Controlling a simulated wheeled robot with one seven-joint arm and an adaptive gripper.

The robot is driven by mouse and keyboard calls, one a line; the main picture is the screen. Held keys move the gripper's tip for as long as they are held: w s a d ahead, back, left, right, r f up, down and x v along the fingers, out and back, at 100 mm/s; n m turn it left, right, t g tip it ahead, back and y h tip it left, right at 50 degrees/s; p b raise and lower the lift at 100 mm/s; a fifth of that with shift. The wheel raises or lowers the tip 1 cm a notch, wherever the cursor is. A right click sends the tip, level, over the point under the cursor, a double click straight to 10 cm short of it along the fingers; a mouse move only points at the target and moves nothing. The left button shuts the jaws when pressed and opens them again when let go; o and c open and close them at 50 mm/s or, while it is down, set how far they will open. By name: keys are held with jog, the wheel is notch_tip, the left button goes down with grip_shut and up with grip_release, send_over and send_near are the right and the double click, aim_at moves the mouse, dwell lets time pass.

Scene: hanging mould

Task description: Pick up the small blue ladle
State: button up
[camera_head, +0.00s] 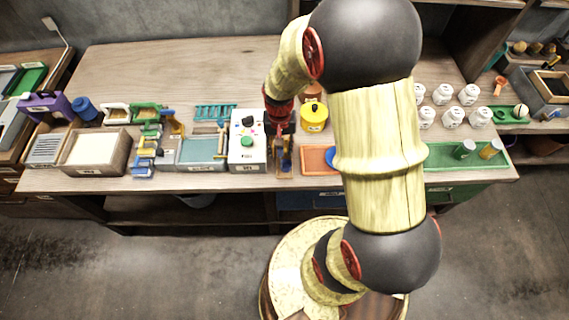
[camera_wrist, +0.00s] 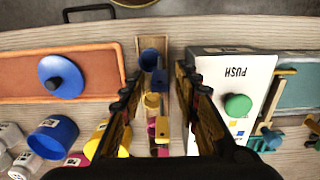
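The small blue ladle (camera_wrist: 150,58) lies in a narrow wooden holder (camera_wrist: 143,43), its round bowl near the far end in the wrist view. A yellow ladle (camera_wrist: 152,100) and a pink ladle (camera_wrist: 152,126) lie behind it in the same holder. My gripper (camera_wrist: 157,76) is open, its two fingers apart on either side of the holder, with the blue ladle between and just beyond the fingertips. I see no contact. In the head view my gripper (camera_head: 283,128) points down over the holder (camera_head: 284,172) and hides much of it.
A white button box (camera_head: 247,153) stands close on the left. An orange tray (camera_head: 312,152) with a blue lid is close on the right, with a yellow pot (camera_head: 314,116) behind it. White jars (camera_head: 444,94) stand farther right. The table's front edge is near.

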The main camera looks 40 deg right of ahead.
grip_shut()
dwell(0.6)
